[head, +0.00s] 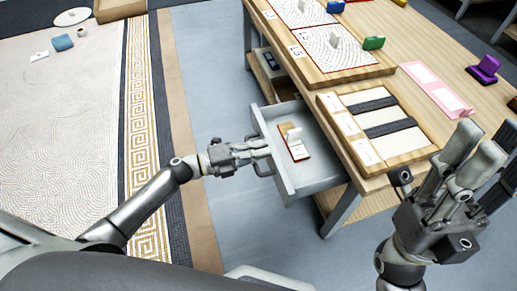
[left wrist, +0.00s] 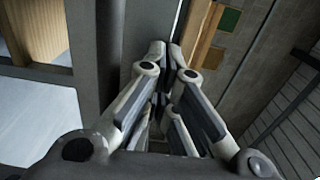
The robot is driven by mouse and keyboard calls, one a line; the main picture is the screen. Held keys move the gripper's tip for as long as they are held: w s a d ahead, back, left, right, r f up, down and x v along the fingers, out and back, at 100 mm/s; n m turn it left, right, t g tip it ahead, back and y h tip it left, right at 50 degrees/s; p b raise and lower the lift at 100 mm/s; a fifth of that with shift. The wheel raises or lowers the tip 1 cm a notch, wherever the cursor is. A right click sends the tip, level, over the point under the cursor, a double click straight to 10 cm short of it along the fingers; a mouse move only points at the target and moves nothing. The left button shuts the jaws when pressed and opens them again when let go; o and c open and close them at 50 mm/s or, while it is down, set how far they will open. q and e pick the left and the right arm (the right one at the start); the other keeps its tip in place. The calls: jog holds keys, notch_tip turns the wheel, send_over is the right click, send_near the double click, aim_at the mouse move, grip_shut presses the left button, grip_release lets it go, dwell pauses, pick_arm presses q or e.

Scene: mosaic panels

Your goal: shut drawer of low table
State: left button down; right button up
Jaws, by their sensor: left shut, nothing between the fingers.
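The low table (head: 418,62) has a pale wooden top. Its grey drawer (head: 325,174) stands pulled out on the side facing me. A small red-edged panel (head: 296,150) with a tan block and a white piece lies in the drawer. My left gripper (head: 269,157) is shut and empty, its tips at the outer face of the drawer front; whether they touch cannot be told. In the left wrist view the shut fingers (left wrist: 164,62) point at a grey panel edge.
Mosaic boards (head: 335,55) and a wooden tray with dark strips (head: 385,125) lie on the tabletop, with a pink frame (head: 436,90) and a purple stamp (head: 485,69). A patterned mosaic floor panel (head: 70,120) lies at left. Grey floor (head: 205,70) is clear between.

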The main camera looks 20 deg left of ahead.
pick_arm(q)
send_over(305, 143)
jog(key=s, duration=0.3)
jog(key=shift+s+a+b, duration=0.15)
jog(key=shift+s+b, duration=0.05)
jog(key=shift+b, duration=0.2)
